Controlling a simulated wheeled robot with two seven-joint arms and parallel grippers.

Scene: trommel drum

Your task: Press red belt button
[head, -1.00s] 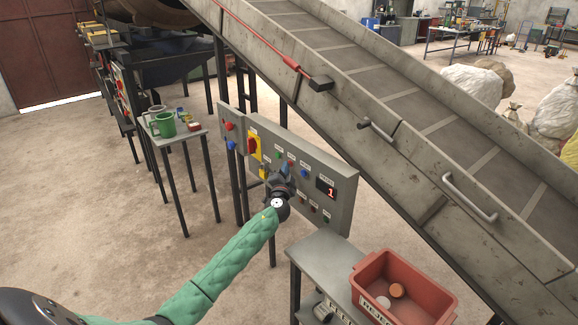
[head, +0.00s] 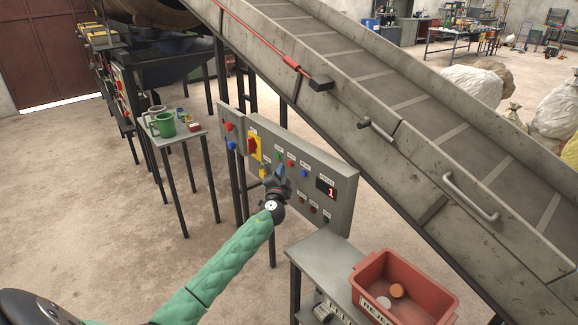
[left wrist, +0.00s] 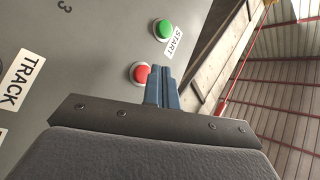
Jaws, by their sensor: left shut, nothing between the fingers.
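The grey control panel (head: 340,205) stands beside the conveyor. In the left wrist view a red button (left wrist: 139,73) sits below a green button (left wrist: 163,30) labelled START. Small green (head: 279,156) and red (head: 291,163) buttons also show on the panel in the head view. My left gripper (head: 281,170) is shut and empty in front of the panel. In the left wrist view its blue fingertips (left wrist: 162,76) overlap the right side of the red button; I cannot tell whether they touch it. The red button's own label is hidden. My right gripper is not in view.
The inclined conveyor belt (head: 407,103) rises behind the panel. A yellow plate with a red switch (head: 253,147) and a blue button (head: 304,173) are near the gripper. A red reject bin (head: 425,300) stands on a grey table (head: 318,260). Green mug (head: 165,125) at left.

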